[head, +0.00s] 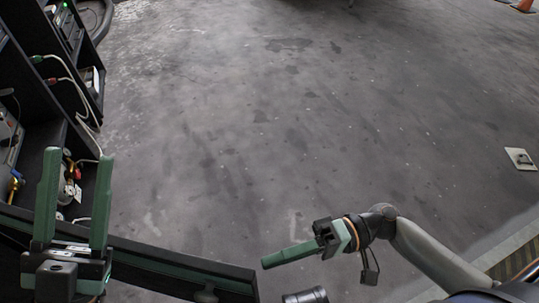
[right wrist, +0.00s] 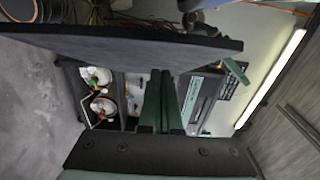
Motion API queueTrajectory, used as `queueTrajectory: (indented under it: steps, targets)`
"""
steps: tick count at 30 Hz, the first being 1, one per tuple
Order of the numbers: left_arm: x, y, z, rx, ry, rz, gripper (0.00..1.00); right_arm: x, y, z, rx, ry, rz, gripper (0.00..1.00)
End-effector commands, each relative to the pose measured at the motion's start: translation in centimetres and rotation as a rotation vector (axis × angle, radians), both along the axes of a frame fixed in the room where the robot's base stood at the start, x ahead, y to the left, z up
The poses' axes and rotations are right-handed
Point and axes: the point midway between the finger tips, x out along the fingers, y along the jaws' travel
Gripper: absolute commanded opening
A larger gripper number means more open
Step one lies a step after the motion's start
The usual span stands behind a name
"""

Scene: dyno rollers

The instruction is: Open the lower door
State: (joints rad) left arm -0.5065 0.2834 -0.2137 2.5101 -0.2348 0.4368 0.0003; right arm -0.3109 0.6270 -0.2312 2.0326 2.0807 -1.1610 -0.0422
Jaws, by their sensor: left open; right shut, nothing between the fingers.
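The lower door is a dark panel with a green strip (head: 185,272) along the bottom left of the head view. It stands swung out from the cabinet (head: 38,100), and the compartment behind it shows. A broad dark panel, probably this door (right wrist: 130,42), crosses the top of the right wrist view. My left gripper (head: 77,160) is open, its two green fingers upright and apart in front of the compartment, near the door's inner side. My right gripper (head: 268,262) is shut and empty, just right of the door's free end; its fingers (right wrist: 160,78) point toward the cabinet in the right wrist view.
Gauges and fittings (head: 70,180) sit in the open compartment; round gauges (right wrist: 97,77) also show in the right wrist view. White cables (head: 72,82) hang on the cabinet front. The concrete floor (head: 290,130) is clear to the right, with a small white plate (head: 521,159) at the far right.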

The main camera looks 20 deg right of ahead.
Motion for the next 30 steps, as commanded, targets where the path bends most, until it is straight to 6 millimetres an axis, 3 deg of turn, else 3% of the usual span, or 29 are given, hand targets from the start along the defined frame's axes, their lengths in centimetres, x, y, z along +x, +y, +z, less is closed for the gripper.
queueTrajectory:
  steps: [9, 13, 24, 30]
  targets:
    - [0.0, 0.0, 0.0, -0.001, 0.000, 0.000, 0.50, 0.0, -0.1, 0.0, 0.000, 0.001, 0.000, 0.00]
    - [0.0, 0.0, 0.1, -0.002, -0.001, 0.000, 0.50, 0.1, -1.0, -0.1, -0.002, 0.004, -0.002, 0.00]
    - [-0.1, -0.1, 1.2, 0.005, -0.013, 0.005, 0.50, 0.4, -8.6, 0.0, -0.003, 0.004, -0.003, 0.00]
    - [-0.1, 0.0, 1.6, 0.003, -0.020, 0.011, 0.50, 0.4, -11.6, 0.0, -0.001, 0.002, -0.002, 0.00]
